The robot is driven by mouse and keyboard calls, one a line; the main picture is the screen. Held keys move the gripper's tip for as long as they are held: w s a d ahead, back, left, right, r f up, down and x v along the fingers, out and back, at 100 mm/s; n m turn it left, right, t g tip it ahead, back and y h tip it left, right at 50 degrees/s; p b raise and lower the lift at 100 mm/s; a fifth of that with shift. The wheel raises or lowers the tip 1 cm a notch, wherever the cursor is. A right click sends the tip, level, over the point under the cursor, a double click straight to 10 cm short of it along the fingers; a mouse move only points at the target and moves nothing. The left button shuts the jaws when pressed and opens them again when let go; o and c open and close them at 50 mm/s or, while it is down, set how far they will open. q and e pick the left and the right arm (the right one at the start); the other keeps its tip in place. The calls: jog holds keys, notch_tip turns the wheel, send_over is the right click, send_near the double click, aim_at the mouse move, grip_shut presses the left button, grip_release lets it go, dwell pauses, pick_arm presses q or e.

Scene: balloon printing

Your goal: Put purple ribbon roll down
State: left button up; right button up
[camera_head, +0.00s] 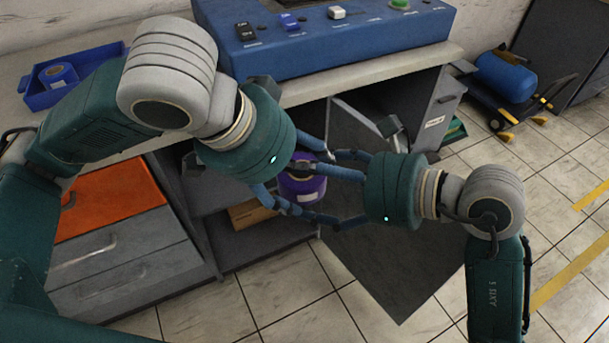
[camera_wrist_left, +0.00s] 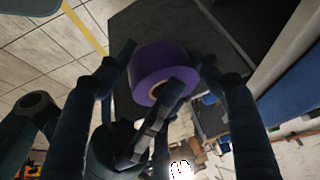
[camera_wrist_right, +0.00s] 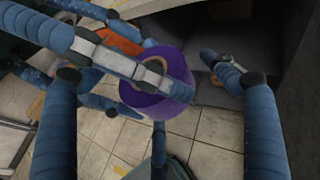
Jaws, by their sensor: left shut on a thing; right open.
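The purple ribbon roll (camera_head: 302,188) hangs in the air in front of the open cabinet, between my two grippers. My left gripper (camera_head: 308,178) is shut on it; the left wrist view shows the roll (camera_wrist_left: 160,68) among its fingers. My right gripper (camera_head: 322,190) is open, with its fingers spread around the roll from the other side. In the right wrist view the roll (camera_wrist_right: 165,110) lies between these fingers, with one finger crossing in front of its core. Exact finger contact is partly hidden.
A blue tray (camera_head: 40,100) with a blue ribbon roll (camera_head: 58,74) stands on the countertop at the left. A blue control panel (camera_head: 350,42) sits behind. An open grey cabinet door (camera_head: 385,265) hangs below, beside a shelf with a cardboard box (camera_head: 248,213). Tiled floor is clear in front.

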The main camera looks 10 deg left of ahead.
jog(key=c, duration=1.4)
pick_arm(q)
jog(key=o, duration=0.7)
pick_arm(e)
jog(key=shift+o, duration=0.2)
pick_arm(q)
jog(key=o, duration=0.5)
pick_arm(e)
jog(key=shift+f, duration=0.1)
jog(key=c, duration=0.5)
pick_arm(q)
jog(key=shift+o, duration=0.2)
pick_arm(e)
grip_shut()
